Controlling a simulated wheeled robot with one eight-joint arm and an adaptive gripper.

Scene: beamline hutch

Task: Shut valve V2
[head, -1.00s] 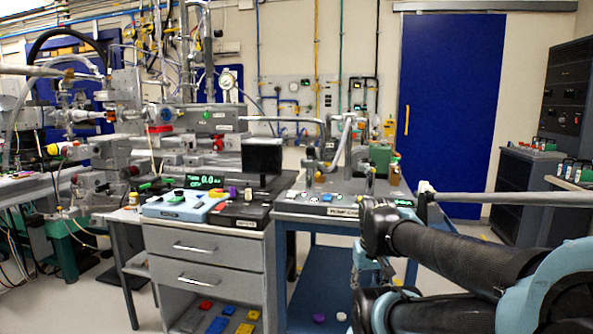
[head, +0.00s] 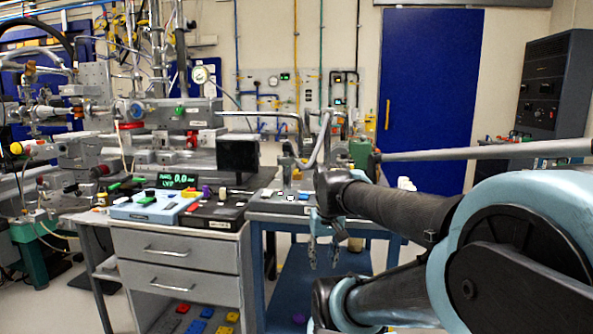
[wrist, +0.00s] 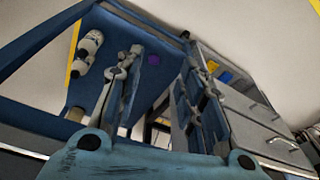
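No label reading V2 is legible, so I cannot tell which valve it is. In the head view, a wall panel (head: 290,100) carries pipes, fittings and small displays. A pump cart (head: 262,206) with pipework on top stands in front of it, partly hidden by my arm. My gripper (head: 323,255) points down in front of the cart, its two fingers apart. In the wrist view my gripper (wrist: 165,85) has its fingers spread, with nothing held between them.
A grey drawer cabinet (head: 175,255) stands left of the cart, with a control box (head: 150,207) and a dark monitor (head: 237,153) on top. A blue door (head: 432,100) and a dark rack (head: 553,85) are behind at right. Colored blocks lie on the cabinet's lower shelf.

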